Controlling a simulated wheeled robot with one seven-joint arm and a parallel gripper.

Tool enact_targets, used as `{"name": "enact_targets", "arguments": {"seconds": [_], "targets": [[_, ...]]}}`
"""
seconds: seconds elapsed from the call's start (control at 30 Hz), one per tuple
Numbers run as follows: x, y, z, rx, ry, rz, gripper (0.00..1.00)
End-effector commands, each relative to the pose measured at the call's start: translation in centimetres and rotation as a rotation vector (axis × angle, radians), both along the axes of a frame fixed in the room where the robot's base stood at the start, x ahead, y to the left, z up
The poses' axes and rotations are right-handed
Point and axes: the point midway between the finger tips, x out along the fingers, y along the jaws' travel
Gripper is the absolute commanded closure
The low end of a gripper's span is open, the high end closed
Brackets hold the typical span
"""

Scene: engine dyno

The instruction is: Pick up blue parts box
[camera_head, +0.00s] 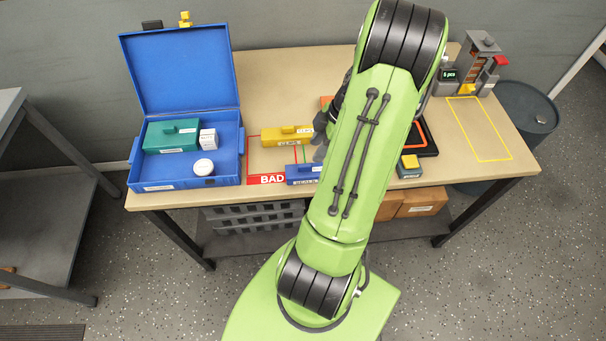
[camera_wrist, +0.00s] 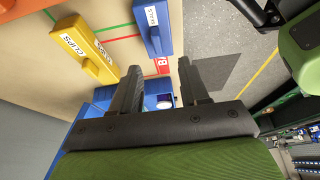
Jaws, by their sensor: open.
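The blue parts box (camera_head: 302,174) lies on the table near its front edge, beside the red BAD label; my arm hides part of its right side. In the wrist view the blue parts box (camera_wrist: 151,22) has a raised handle and a white label reading SEALS. It is beyond my fingertips, toward the top of the picture, and not between them. My gripper (camera_wrist: 160,68) is open and empty, its two dark fingers apart. In the head view my arm covers most of the gripper.
A yellow CLIPS box (camera_head: 287,135) lies just behind the blue one. An open blue case (camera_head: 219,155) at left holds a green box (camera_head: 171,136), a white carton and a round white item. A small yellow-topped block (camera_head: 409,166) stands right of my arm.

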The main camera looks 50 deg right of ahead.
Motion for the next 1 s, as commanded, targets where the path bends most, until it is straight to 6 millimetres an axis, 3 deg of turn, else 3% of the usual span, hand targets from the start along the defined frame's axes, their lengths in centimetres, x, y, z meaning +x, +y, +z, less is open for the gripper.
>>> {"name": "enact_targets", "arguments": {"seconds": [0.1,0.27,0.47,0.73,1.0], "targets": [[0.7,0.6,-2.3,0.003,0.001,0.0,0.55],[1.3,1.0,-4.0,0.003,0.001,0.001,0.55],[2.4,1.6,-7.4,0.003,0.001,0.001,0.55],[2.6,1.7,-7.8,-0.001,0.001,0.0,0.55],[2.6,1.7,-7.8,-0.001,0.001,0.0,0.97]]}}
